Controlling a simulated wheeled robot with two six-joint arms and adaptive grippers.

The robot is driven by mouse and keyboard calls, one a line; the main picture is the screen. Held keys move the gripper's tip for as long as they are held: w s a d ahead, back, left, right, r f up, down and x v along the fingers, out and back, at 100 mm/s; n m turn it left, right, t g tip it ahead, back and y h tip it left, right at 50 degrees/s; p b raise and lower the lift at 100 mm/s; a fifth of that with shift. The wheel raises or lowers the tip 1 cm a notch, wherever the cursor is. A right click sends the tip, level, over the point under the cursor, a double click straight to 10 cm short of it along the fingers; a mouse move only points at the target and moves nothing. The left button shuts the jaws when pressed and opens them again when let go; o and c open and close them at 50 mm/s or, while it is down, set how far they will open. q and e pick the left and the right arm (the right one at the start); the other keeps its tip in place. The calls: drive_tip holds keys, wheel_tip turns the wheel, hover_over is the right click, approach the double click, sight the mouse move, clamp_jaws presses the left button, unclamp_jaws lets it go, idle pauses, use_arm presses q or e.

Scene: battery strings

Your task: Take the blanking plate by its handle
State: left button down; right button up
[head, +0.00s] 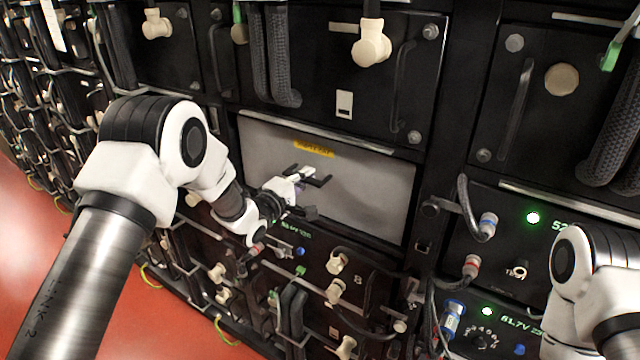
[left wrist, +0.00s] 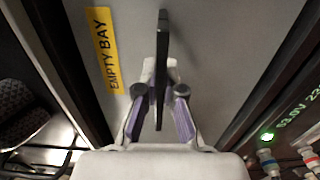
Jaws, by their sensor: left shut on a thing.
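The blanking plate (head: 370,192) is a grey metal panel set in the rack front, with a yellow label (head: 314,149) along its upper edge. In the left wrist view the label reads EMPTY BAY and the plate (left wrist: 215,45) fills the background. Its dark bar handle (left wrist: 163,45) stands out between my fingers. My left gripper (head: 300,183) is at the middle of the plate. In the left wrist view my left gripper (left wrist: 160,97) is shut on the handle, one finger on each side. My right arm shows at the lower right, its gripper out of view.
Black battery modules with cables and cream connectors (head: 371,45) surround the plate above and below. To its right are modules with green lights (head: 533,218) and blue and red plugs (head: 488,226). Red floor (head: 180,315) is open at lower left.

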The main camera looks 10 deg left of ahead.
use_arm(q)
drive_tip(key=shift+r, duration=0.35)
drive_tip(key=shift+s+a+f, duration=0.1)
drive_tip(key=p+v, duration=0.1)
drive_tip(key=v, duration=1.2)
drive_tip(key=shift+s+p, duration=0.35)
drive_tip(key=shift+s, duration=0.05)
idle(1.0)
